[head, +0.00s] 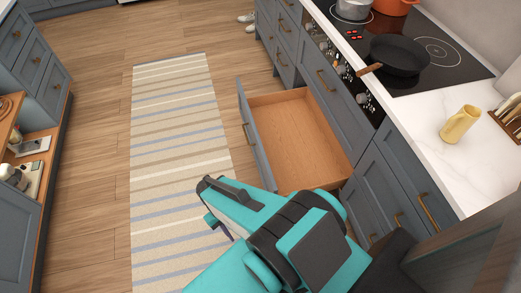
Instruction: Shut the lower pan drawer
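The lower pan drawer (298,139) is pulled well out from the grey-blue cabinet run on the right. Its wooden inside looks empty, and its grey-blue front (256,142) with a brass handle (248,138) faces left, over the striped rug's edge. My teal and black gripper (210,203) is at the lower middle, in front of the drawer's near left corner in this view. It points left and appears to hold nothing. The gap between its fingers is not clear from this angle, nor is any contact with the drawer. My arm hides part of the drawer's near end.
A striped rug (170,150) lies on the wooden floor left of the drawer. The counter (470,165) holds a black pan (398,54), a yellow jug (460,124) and pots on the hob. An open-shelved cabinet (40,130) stands at left. White shoes (247,16) are at the back.

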